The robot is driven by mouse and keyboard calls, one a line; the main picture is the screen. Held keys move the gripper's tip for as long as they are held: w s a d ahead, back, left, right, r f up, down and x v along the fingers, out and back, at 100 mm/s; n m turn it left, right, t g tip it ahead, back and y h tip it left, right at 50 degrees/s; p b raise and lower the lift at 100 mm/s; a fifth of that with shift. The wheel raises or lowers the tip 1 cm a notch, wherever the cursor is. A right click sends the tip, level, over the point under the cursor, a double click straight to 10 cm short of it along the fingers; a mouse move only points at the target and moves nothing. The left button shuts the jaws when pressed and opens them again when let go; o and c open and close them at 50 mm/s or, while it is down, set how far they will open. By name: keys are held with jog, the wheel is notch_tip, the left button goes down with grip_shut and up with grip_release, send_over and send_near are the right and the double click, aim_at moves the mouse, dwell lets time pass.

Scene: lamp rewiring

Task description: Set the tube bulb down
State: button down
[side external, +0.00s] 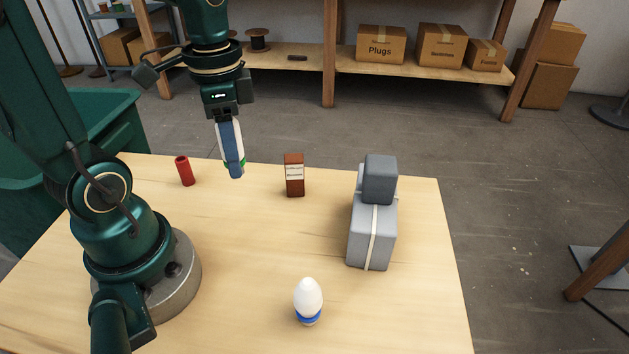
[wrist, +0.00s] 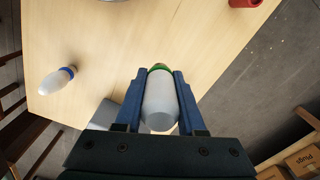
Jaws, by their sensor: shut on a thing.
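The tube bulb (wrist: 160,103) is white with a green band at its far end. My gripper (wrist: 159,90) is shut on it, with one blue finger along each side. In the side external view, my gripper (side external: 234,172) points down over the far part of the wooden table (side external: 225,270). There the near finger hides much of the tube bulb (side external: 239,140), and only a white strip and a bit of green show. The bulb looks held above the table, but the exact gap cannot be told.
A white bulb with a blue band (side external: 308,300) stands at the front. A red cylinder (side external: 185,171) stands at the far left. A red-brown box (side external: 294,175) stands right of my gripper. A grey strapped block (side external: 372,225) stands at the right. The table middle is clear.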

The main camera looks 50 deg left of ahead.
jog(key=shift+s+a+r, duration=0.1)
jog(key=shift+a+r, duration=0.25)
jog(key=shift+a, duration=0.1)
notch_tip(320, 180, up, 6)
jog(key=shift+f, duration=0.25)
jog(key=w+d+m, duration=0.9)
jog(key=d+m, duration=0.2)
jog(key=m, duration=0.3)
jog(key=shift+w+d+f+m, duration=0.1)
jog(key=shift+d+f+m, duration=0.7)
jog(key=shift+d+m, duration=0.75)
jog(key=shift+d+f+m, duration=0.85)
jog(key=shift+d+m, duration=0.4)
jog(key=shift+d, duration=0.45)
jog(key=shift+w+d+f+m, duration=0.1)
jog(key=shift+d+f+m, duration=0.7)
jog(key=shift+d+m, duration=0.75)
jog(key=s+d+f, duration=0.1)
jog(key=d+f, duration=0.1)
jog(key=d, duration=0.1)
jog(key=s+d+f, duration=0.1)
jog(key=d+f, duration=0.2)
jog(key=d, duration=0.1)
jog(key=s+d+f, duration=0.2)
jog(key=d, duration=0.2)
jog(key=shift+f, duration=0.15)
jog(key=shift+s+d+f, duration=0.1)
jog(key=shift+f, duration=1.95)
jog(key=shift+f, duration=0.1)
